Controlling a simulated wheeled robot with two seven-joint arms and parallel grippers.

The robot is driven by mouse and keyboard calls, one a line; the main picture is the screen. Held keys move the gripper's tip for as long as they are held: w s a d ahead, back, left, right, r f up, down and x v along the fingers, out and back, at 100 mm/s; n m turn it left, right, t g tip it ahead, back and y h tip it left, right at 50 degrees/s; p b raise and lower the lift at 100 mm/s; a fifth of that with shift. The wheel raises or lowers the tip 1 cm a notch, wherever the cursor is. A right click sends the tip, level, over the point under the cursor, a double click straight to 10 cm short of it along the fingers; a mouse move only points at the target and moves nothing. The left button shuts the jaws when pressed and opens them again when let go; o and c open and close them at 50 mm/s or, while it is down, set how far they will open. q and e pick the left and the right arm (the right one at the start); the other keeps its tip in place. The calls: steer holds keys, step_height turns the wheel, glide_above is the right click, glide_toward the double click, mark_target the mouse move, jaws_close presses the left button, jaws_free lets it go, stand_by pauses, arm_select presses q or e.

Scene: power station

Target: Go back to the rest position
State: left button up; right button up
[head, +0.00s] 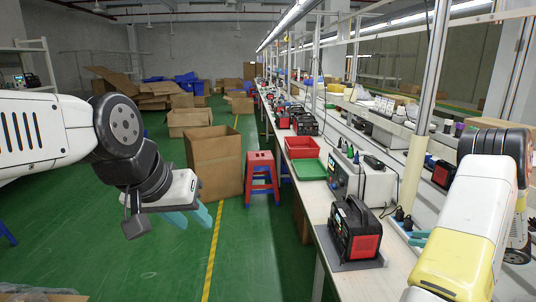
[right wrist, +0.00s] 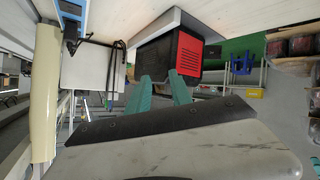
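My left gripper (head: 190,217) hangs at the left in the head view, over the green floor and clear of the table. Its teal fingers are apart with nothing between them. My right gripper (head: 418,238) is mostly hidden behind my own right arm in the head view, with only teal tips showing over the workbench. In the right wrist view its two teal fingers (right wrist: 162,92) stand apart and empty. The black and red machine (head: 355,232) sits on the near end of the bench, left of my right gripper. It also shows beyond the fingertips in the right wrist view (right wrist: 168,52).
The long workbench (head: 318,205) runs away from me and carries a grey power box (head: 345,178), a red bin (head: 301,147) and a green tray (head: 308,169). A red and blue stool (head: 262,170) and an open cardboard box (head: 213,160) stand left of it. The near green floor is mostly free.

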steer(key=w+r+m+t+h, duration=0.1)
steer(key=w+r+t+h, duration=0.15)
steer(key=w+r, duration=0.4)
steer(key=w+r+m+t+h, duration=0.1)
steer(key=w+r+m+h, duration=0.2)
steer(key=r, duration=0.6)
steer(key=s+a+r+m+h, duration=0.1)
steer(key=a+r+m+h, duration=0.1)
steer(key=a+r, duration=0.3)
steer(key=s+a+r+m+h, duration=0.2)
steer(key=r+h, duration=0.1)
steer(key=r, duration=0.5)
steer(key=s+a+f+m+g+y, duration=0.1)
steer(key=s+a+g+y, duration=0.1)
steer(key=s+a, duration=1.2)
steer(key=s+a+f+m+g+y, duration=0.1)
steer(key=s+a+g, duration=0.4)
steer(key=s+a, duration=0.8)
steer(key=s+f+y, duration=0.1)
steer(key=s+y, duration=0.1)
steer(key=shift+s+a+f+m, duration=0.25)
steer(key=shift+s+a+m, duration=0.05)
steer(key=shift+a, duration=0.05)
